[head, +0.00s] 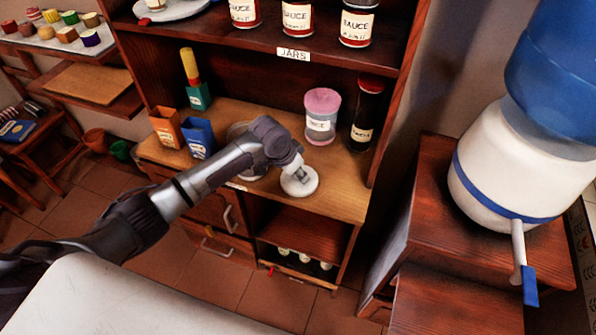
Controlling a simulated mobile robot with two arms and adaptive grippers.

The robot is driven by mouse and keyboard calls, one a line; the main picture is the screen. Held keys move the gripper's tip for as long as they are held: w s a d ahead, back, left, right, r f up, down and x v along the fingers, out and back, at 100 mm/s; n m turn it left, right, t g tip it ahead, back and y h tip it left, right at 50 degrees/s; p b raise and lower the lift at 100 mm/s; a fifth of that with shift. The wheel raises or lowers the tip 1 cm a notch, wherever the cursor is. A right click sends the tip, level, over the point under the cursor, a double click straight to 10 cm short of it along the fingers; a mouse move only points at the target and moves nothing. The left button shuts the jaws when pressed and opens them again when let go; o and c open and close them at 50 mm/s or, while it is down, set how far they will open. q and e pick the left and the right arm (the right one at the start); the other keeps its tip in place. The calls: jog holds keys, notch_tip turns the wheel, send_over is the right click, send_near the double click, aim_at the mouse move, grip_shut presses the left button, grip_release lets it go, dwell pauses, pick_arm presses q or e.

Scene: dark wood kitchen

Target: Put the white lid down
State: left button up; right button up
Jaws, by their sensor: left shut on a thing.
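The white lid (299,182) is a round disc at the front edge of the cabinet's wooden counter. My left gripper (293,168) is above the lid and shut on it. I cannot tell whether the lid touches the counter (338,186) or is just above it. A grey round object (237,132) is partly hidden behind my left arm. My right gripper is not in view.
A jar with a pink lid (321,115) and a dark bottle (366,113) stand behind on the right. Orange (167,127) and blue (200,138) boxes stand left. Counter right of the lid is clear.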

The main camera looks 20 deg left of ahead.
pick_arm(q)
jog(key=shift+f, duration=0.15)
jog(key=o, duration=0.9)
jog(key=shift+o, duration=0.2)
jog(key=v, duration=1.2)
jog(key=shift+r, duration=0.2)
jog(key=shift+f, duration=0.1)
